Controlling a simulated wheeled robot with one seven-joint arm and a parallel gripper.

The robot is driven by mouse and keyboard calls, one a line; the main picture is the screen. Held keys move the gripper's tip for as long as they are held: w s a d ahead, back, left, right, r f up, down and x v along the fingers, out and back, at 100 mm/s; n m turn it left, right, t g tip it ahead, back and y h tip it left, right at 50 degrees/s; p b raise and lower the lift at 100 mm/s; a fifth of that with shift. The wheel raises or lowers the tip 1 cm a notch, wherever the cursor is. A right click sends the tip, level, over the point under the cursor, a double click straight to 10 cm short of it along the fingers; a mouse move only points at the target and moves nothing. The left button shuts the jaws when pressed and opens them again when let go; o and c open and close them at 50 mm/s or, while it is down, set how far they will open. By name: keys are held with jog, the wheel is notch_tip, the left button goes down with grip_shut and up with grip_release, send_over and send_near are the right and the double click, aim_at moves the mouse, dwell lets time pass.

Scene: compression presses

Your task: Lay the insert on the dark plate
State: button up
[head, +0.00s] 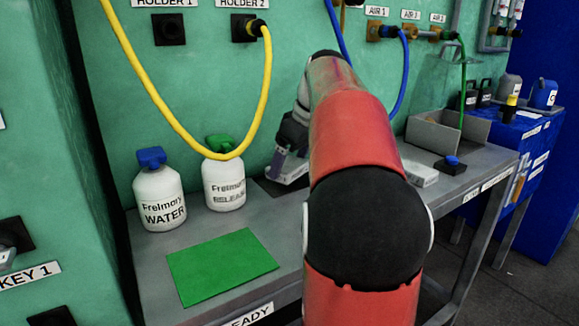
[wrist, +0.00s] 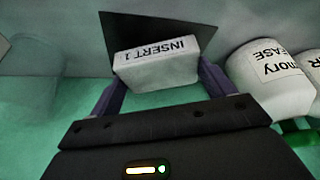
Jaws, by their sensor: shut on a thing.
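My gripper (head: 289,160) is shut on a white block labelled INSERT 1, the insert (wrist: 157,73). One finger is on each end of it. In the head view the insert (head: 288,176) is low over the dark plate (head: 268,186), at the back of the bench. In the wrist view the dark plate (wrist: 118,31) shows behind the insert's label. I cannot tell whether the insert touches the plate. My arm hides part of this area in the head view.
White bottles, WATER (head: 158,198) and a green-capped one (head: 224,185), stand left of the plate. A green mat (head: 222,266) lies empty in front. Another white block (head: 420,175) is right of my arm. A yellow hose (head: 180,125) hangs above the bottles.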

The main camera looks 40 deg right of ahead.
jog(key=shift+w+f, duration=0.2)
jog(key=shift+f, duration=0.4)
jog(key=shift+f, duration=0.2)
jog(key=o, duration=1.2)
jog(key=shift+c, duration=0.2)
jog(key=shift+r, duration=0.15)
jog(key=p+v, duration=0.1)
jog(key=v, duration=1.1)
jog(key=shift+p, duration=0.35)
